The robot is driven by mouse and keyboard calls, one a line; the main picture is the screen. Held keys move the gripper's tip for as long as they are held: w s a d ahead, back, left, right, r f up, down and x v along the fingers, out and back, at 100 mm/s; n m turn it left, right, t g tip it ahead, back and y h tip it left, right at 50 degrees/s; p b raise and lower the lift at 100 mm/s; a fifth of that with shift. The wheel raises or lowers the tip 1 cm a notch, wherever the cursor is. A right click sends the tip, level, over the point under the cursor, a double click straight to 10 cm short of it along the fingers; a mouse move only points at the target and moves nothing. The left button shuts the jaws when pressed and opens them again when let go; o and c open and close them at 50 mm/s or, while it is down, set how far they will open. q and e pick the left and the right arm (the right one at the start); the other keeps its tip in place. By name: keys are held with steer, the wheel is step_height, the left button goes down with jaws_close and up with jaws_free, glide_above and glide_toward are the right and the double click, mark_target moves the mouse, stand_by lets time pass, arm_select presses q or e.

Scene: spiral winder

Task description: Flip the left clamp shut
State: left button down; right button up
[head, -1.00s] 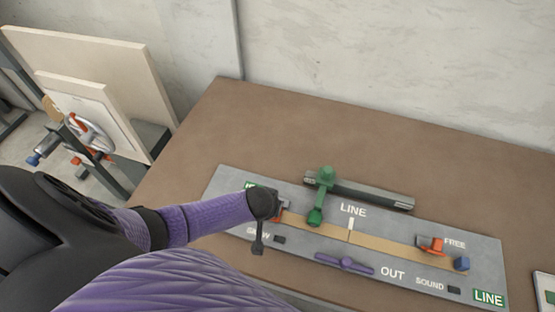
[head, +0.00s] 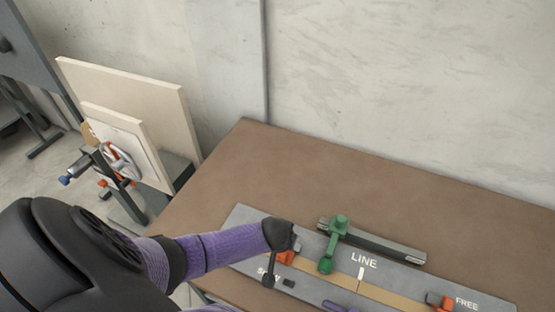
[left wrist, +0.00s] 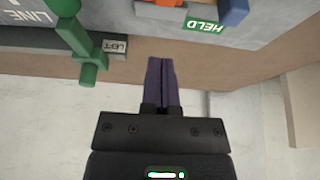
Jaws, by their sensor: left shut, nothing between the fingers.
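The left clamp shows as an orange part (head: 287,257) at the left end of the grey board, partly hidden by my left gripper. In the left wrist view its orange part (left wrist: 163,3) is cut by the top edge, with a blue piece (left wrist: 235,11) beside it and a green HELD label (left wrist: 203,26) below. My left gripper (left wrist: 160,63) is shut and empty, its purple fingers together and apart from the clamp in the picture. In the head view the gripper (head: 279,236) is over the board's left end; its fingertips are hidden. I cannot tell the clamp lever's exact angle.
A green lever (head: 328,250) stands near the dark rail (head: 385,246) at the board's back. Another orange clamp (head: 438,300) is by FREE at the right. The brown table (head: 300,165) is clear behind the board. Pale panels (head: 130,100) stand at the left.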

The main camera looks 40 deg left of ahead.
arm_select(q)
steer(key=s+d+r+p, duration=0.1)
steer(key=s+r+p, duration=0.2)
steer(key=s+r, duration=0.3)
steer(key=shift+s+d, duration=0.25)
steer(key=shift+s, duration=0.15)
